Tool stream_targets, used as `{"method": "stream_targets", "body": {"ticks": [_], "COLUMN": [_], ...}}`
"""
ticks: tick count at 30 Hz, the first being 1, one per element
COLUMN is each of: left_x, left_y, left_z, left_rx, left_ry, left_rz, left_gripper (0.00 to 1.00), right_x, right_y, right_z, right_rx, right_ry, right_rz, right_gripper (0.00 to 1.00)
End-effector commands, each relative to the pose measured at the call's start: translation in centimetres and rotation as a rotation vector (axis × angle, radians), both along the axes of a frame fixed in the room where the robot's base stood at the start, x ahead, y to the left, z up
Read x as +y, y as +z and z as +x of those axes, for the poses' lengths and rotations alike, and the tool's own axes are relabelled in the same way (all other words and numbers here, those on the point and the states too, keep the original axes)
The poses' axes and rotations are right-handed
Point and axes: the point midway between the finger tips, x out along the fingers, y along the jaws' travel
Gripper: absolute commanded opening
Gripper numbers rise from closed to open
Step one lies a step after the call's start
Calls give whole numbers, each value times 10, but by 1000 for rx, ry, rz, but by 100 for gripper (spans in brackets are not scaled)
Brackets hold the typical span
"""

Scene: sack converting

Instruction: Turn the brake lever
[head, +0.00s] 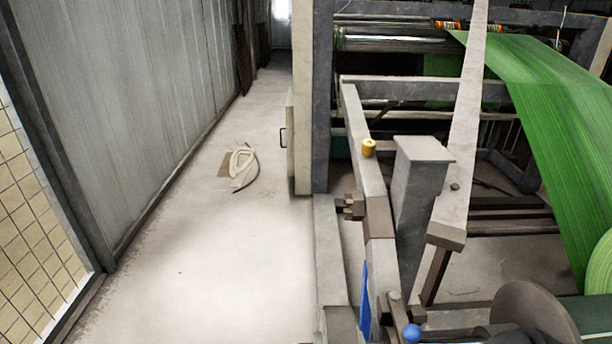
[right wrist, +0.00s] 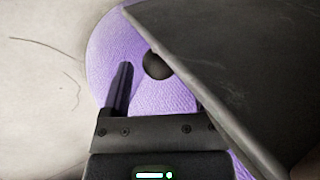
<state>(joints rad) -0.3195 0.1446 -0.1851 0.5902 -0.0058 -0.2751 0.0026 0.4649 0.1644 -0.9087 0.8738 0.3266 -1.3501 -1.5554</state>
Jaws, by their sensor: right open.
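A short lever with a blue ball knob (head: 412,333) stands at the bottom of the head view, on the near end of the machine frame; it looks like the brake lever. A flat blue piece (head: 365,302) shows just left of it. My right gripper (right wrist: 163,92) is open and empty in the right wrist view, its right finger partly hidden by a dark grey plate. The lever does not show in that view. My left gripper is not in view.
A long grey beam (head: 465,130) slants over the machine. Green woven web (head: 545,110) runs down to a roll at the right. A dark disc (head: 535,315) sits at bottom right.

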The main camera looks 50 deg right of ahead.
Motion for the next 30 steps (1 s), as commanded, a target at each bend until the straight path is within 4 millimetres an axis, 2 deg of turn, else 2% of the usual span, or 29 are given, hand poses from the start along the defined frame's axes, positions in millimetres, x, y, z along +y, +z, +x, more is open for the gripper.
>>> {"method": "stream_targets", "body": {"ticks": [6, 9, 12, 19, 30], "left_x": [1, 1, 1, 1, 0], "left_y": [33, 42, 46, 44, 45], "left_z": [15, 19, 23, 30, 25], "left_rx": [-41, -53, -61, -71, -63], "left_ry": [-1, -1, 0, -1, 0], "left_rz": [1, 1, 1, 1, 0], "left_gripper": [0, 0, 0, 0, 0], "right_x": [15, 22, 25, 27, 27], "right_y": [57, 75, 84, 85, 85], "right_z": [22, 29, 34, 34, 34], "right_rx": [-12, -10, -7, -1, -1], "right_ry": [0, 1, 0, 1, 1], "right_rz": [1, 2, 1, 2, 2], "right_gripper": [78, 78, 78, 78, 78]}}
